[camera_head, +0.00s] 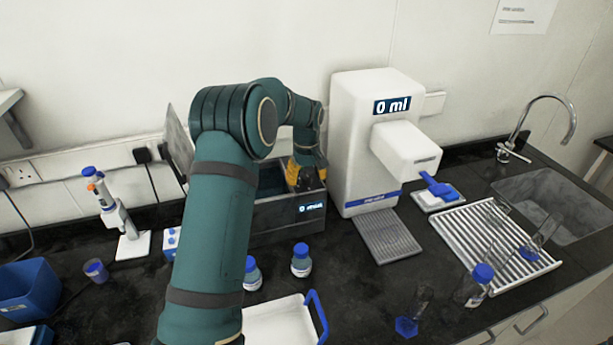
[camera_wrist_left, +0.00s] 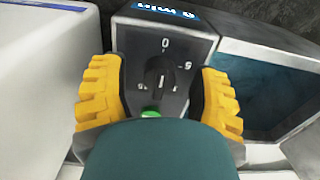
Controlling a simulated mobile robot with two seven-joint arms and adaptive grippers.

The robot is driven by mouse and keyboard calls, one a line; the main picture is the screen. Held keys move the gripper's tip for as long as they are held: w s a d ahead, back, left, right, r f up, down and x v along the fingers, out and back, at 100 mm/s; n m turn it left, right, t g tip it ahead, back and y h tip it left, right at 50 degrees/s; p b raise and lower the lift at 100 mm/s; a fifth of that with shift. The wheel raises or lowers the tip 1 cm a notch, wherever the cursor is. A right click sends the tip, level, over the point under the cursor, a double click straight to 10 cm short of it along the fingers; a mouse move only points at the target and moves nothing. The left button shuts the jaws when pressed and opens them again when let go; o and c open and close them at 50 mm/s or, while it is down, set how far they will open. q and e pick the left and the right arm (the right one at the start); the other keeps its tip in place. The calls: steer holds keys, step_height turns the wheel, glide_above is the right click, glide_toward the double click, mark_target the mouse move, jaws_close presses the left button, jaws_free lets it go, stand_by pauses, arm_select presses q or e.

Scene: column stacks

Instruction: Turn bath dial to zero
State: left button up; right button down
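The water bath (camera_head: 285,222) stands on the black bench left of the white dispenser, its small display reading about 0 min. In the left wrist view the bath's dark dial panel (camera_wrist_left: 197,47) carries a black dial knob (camera_wrist_left: 158,72) with white numbers around it. A 0 is at the top and a 5 at the right. The knob looks roughly upright in the picture, but I cannot tell which number it points to. My left gripper (camera_head: 306,176) is over the bath's right end. Its yellow fingers (camera_wrist_left: 160,100) are open on either side of the knob, apart from it. My right gripper is not in view.
A white dispenser (camera_head: 360,140) reading 0 ml stands close right of the bath. A pipette on a stand (camera_head: 112,212) is to the left. Blue-capped bottles (camera_head: 301,262) and a white tray (camera_head: 280,322) are in front. A green light (camera_wrist_left: 150,113) sits below the knob.

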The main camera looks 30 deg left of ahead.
mark_target(306, 174)
arm_select(q)
steer(key=shift+r, duration=0.1)
step_height(306, 174, up, 12)
stand_by(0.7)
stand_by(0.5)
